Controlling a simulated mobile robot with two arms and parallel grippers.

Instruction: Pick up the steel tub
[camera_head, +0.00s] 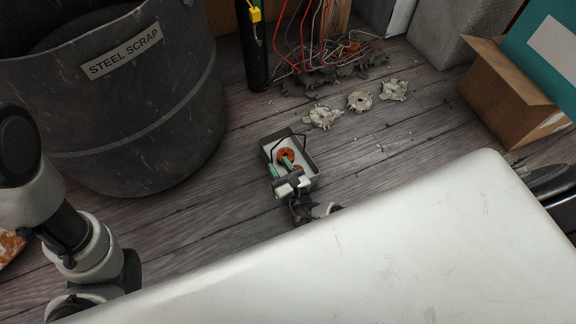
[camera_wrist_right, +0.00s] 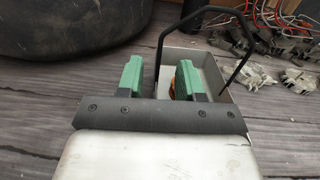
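The steel tub (camera_head: 307,161) is a small grey open box on the plank floor, with a thin black bail handle (camera_wrist_right: 205,14) standing up over it. An orange-copper ring part (camera_head: 286,154) lies inside. My right gripper (camera_head: 281,166) is at the tub's near left part, its green fingers apart. In the right wrist view the fingers (camera_wrist_right: 158,72) stand either side of the handle's left leg and the tub's left side; the right finger overlaps the tub's inside. Whether they touch the tub I cannot tell. My left arm shows at the left, its gripper out of view.
A big dark bin (camera_head: 130,110) labelled STEEL SCRAP stands left of the tub. Several grey metal castings (camera_head: 360,101) and tangled wires (camera_head: 325,55) lie beyond it. A cardboard box (camera_head: 505,95) is at the right. Floor right of the tub is clear.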

